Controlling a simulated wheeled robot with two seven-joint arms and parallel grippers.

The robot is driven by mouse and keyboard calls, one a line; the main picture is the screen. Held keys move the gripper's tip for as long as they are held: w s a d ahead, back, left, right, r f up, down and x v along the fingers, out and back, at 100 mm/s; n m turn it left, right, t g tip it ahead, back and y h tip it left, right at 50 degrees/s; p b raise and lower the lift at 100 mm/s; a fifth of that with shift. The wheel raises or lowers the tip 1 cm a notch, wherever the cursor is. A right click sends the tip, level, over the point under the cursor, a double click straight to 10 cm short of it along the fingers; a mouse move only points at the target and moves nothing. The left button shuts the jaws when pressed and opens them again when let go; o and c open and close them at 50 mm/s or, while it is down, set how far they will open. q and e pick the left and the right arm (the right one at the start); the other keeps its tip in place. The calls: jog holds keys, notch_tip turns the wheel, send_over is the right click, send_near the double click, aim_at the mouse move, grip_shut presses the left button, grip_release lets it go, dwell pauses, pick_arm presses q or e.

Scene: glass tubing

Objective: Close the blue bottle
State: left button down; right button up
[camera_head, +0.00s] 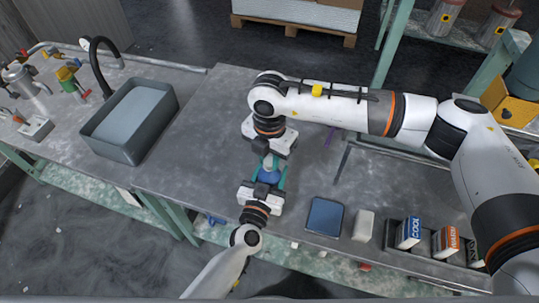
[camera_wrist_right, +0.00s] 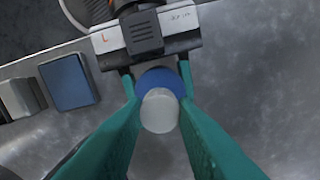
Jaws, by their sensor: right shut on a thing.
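The blue bottle (camera_head: 268,177) is above the grey workbench in the head view, between my two grippers. It also shows in the right wrist view (camera_wrist_right: 160,79), partly hidden behind a round whitish cap (camera_wrist_right: 160,111). My left gripper (camera_head: 268,174) has its teal fingers on both sides of the bottle and appears shut on it. My right gripper (camera_wrist_right: 160,108) comes from the far side, its teal fingers shut on the cap, which lines up with the bottle. Whether cap and bottle touch is hidden.
A grey bin (camera_head: 130,118) and a black tap (camera_head: 98,62) are at the left. A dark blue flat box (camera_head: 325,216), a whitish block (camera_head: 363,225) and small labelled boxes (camera_head: 408,233) line the front edge at the right. Bare bench lies between bin and grippers.

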jog(key=m, duration=0.7)
jog(key=shift+m, duration=0.3)
jog(key=m, duration=0.5)
jog(key=o, duration=0.9)
jog(key=shift+r, duration=0.1)
jog(key=shift+r, duration=2.15)
